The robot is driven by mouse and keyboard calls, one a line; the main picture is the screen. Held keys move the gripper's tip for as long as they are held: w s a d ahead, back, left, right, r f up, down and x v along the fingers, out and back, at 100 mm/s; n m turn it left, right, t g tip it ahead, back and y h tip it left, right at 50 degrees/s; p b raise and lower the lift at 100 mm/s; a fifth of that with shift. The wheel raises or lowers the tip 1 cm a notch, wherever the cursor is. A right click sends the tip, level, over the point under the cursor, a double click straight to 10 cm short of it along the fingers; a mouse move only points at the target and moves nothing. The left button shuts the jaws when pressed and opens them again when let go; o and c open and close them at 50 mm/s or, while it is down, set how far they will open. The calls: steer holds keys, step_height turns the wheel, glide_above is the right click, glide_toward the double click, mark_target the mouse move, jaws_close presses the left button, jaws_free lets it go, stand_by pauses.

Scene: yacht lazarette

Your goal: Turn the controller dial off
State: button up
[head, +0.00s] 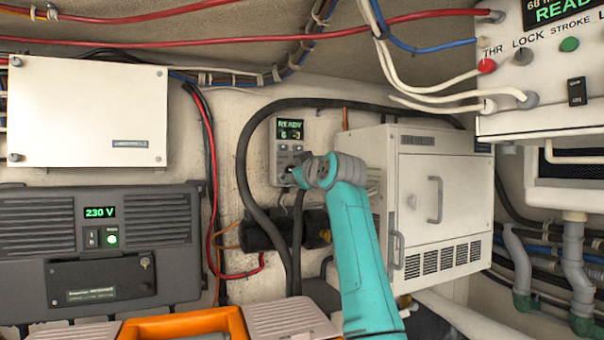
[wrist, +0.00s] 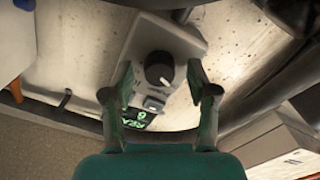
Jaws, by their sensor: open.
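The controller (head: 290,135) is a small pale box on the back wall with a lit green display reading READY. My teal arm reaches up to it, and my gripper (head: 297,174) hides its lower part. In the wrist view the controller (wrist: 184,43) appears upside down, with its green display partly behind my left finger. Its round black dial (wrist: 155,66) has a white mark pointing to the lower right of the picture. My gripper (wrist: 160,82) is open, with one finger on each side of the dial. I cannot tell whether either finger touches it.
A thick black hose (head: 243,160) loops around the controller. A white cabinet (head: 417,190) stands close on the right. A grey 230 V unit (head: 95,255) and a white box (head: 87,110) are on the left. A white panel (head: 548,75) with cables hangs at the upper right.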

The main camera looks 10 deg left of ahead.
steer(key=v, duration=1.1)
steer(key=shift+s+d, duration=0.2)
steer(key=shift+s, duration=0.05)
